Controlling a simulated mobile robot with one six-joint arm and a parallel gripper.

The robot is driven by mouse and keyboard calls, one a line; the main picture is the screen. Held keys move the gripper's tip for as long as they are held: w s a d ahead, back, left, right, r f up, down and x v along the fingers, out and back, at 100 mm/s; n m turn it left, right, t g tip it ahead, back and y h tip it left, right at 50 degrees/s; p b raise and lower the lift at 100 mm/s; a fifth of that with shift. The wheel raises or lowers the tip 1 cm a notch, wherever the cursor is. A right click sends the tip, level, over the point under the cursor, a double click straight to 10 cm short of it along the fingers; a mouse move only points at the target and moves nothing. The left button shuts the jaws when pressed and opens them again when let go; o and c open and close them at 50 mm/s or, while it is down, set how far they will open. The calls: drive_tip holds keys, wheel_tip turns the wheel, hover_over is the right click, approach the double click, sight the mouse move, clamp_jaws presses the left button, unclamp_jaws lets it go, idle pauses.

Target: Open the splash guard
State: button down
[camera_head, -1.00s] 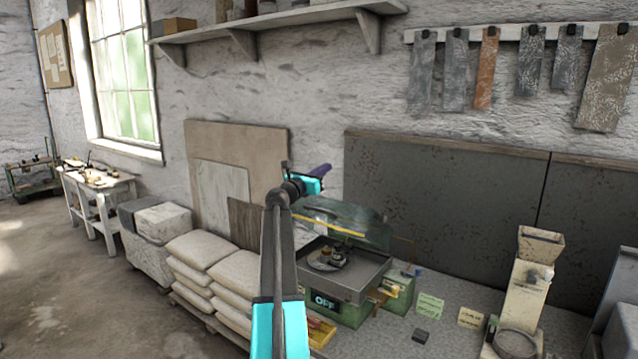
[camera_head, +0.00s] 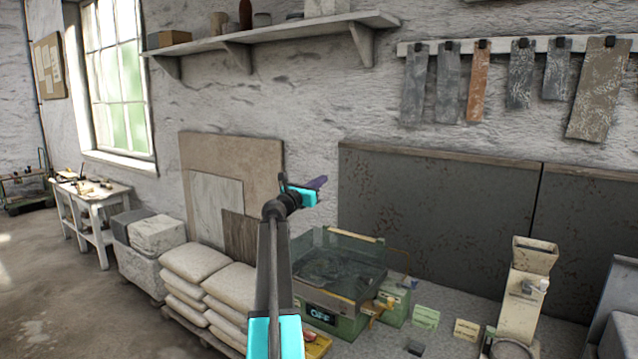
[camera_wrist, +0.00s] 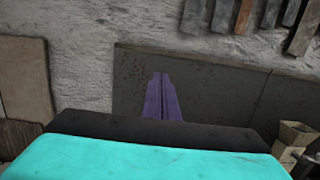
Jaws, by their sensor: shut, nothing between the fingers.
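The splash guard (camera_head: 345,258) is a clear, greenish panelled cover on a green machine (camera_head: 335,322) with a sign reading OFF. In the head view its panels now stand over the dark tray, and the round plate inside shows only dimly through them. In the wrist view the fingers (camera_wrist: 161,88) are together and empty, with the dark wall panel beyond; the guard is not visible there.
Stacked sacks (camera_head: 205,285) lie left of the machine. A beige stand (camera_head: 525,290) is on the bench to the right, with small note cards (camera_head: 425,317) between. Dark panels (camera_head: 440,215) line the wall behind. A shelf (camera_head: 280,30) hangs above.

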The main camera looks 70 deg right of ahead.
idle(0.4)
drive_tip(key=w+a+f+b, duration=0.2)
drive_tip(key=a+f+b, duration=0.4)
drive_tip(key=a+f, duration=0.3)
drive_tip(key=shift+f+b, duration=0.2)
drive_tip(key=shift+b, duration=0.15)
drive_tip(key=shift+w, duration=0.1)
